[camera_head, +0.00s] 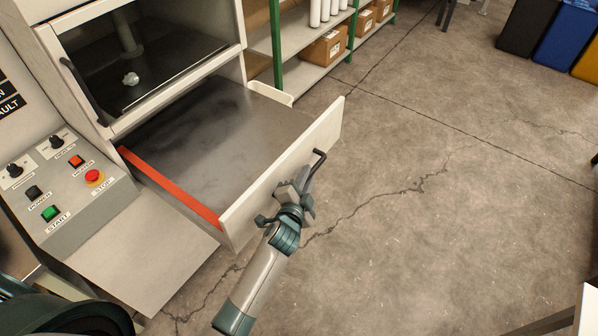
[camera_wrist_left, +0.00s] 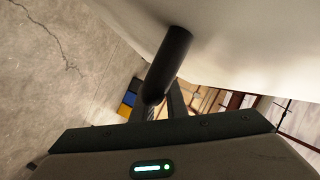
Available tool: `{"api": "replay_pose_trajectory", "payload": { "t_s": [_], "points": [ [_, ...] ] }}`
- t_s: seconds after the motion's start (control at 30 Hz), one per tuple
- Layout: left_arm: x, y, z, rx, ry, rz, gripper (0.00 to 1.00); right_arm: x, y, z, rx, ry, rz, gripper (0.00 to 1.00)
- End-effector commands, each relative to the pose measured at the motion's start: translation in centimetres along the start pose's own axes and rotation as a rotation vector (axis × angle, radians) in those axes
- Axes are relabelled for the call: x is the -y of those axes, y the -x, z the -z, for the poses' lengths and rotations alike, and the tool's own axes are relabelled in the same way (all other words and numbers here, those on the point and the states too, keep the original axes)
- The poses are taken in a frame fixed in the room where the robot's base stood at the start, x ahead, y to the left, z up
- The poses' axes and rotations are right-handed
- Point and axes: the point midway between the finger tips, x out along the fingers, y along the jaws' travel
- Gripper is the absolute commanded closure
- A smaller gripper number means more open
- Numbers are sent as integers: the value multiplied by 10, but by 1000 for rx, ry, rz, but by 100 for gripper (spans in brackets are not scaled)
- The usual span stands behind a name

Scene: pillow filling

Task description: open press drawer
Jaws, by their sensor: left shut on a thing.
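The press drawer (camera_head: 285,167) is pulled well out of the press. It has a white front panel, a grey flat inside surface and an orange-red side rail. A dark bar handle (camera_head: 318,163) is on the drawer front. My left gripper (camera_head: 299,194) is at the handle and shut on it. In the left wrist view the black handle (camera_wrist_left: 168,62) runs down from the pale drawer front (camera_wrist_left: 240,45) to the gripper, and the fingertips are partly hidden. My right gripper is not in view.
The press body with a dark window (camera_head: 140,60) stands behind the drawer. A control panel (camera_head: 65,185) with several buttons is at left. A shelf with cardboard boxes (camera_head: 324,47) is at the back. Bins (camera_head: 565,38) stand at far right. The cracked floor right of the drawer is clear.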

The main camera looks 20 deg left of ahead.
Motion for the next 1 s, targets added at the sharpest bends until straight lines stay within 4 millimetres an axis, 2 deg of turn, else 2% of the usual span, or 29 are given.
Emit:
{"api": "replay_pose_trajectory", "payload": {
  "t_s": [0.3, 0.53, 0.57, 0.63, 1.0],
  "points": [
    [-7, 4, 9, 1, 0, -1, 100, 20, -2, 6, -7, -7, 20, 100],
    [-7, 4, 8, 1, 0, -1, 100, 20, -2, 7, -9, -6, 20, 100],
    [-7, 4, 8, 1, 0, 0, 85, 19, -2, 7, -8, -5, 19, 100],
    [-7, 4, 8, 1, 0, 0, 69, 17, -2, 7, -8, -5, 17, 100],
    [-6, 5, 9, 0, 0, 1, 69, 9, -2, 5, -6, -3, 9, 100]
  ]
}}
